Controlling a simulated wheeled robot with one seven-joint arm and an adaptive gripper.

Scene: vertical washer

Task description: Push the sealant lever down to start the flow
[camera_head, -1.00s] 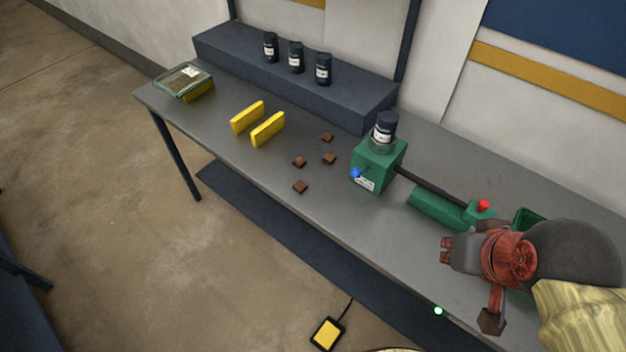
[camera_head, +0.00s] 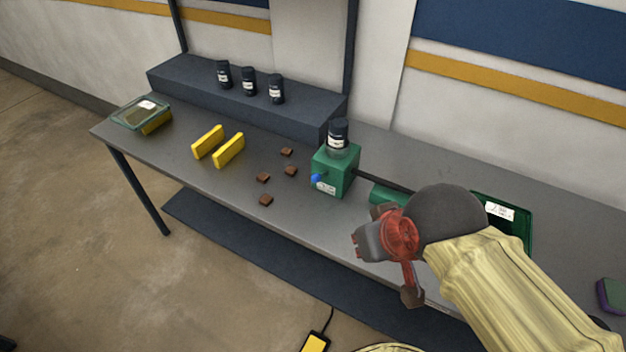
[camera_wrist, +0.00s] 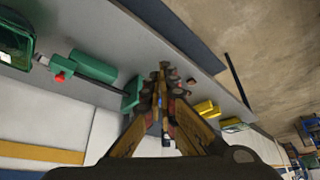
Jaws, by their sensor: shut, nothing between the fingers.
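A green dispenser box (camera_head: 335,170) stands on the grey bench with a dark bottle (camera_head: 338,134) upright on top. A blue knob (camera_head: 316,178) is on its front left side. A dark rod (camera_head: 385,181) runs right from the box to a green block (camera_head: 383,193), partly hidden behind my arm. A red knob (camera_wrist: 60,77) by that block shows in the wrist view. I cannot tell which part is the sealant lever. My gripper (camera_head: 359,244) is shut and empty, in front of and to the right of the box, apart from it. In the wrist view its fingers partly cover the box (camera_wrist: 130,95).
Several brown pieces (camera_head: 264,178) and two yellow bars (camera_head: 228,150) lie left of the box. Bottles (camera_head: 249,81) stand on a dark raised shelf (camera_head: 300,104) behind. A clear-lidded case (camera_head: 140,113) is far left. A green tray (camera_head: 515,238) is behind my arm.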

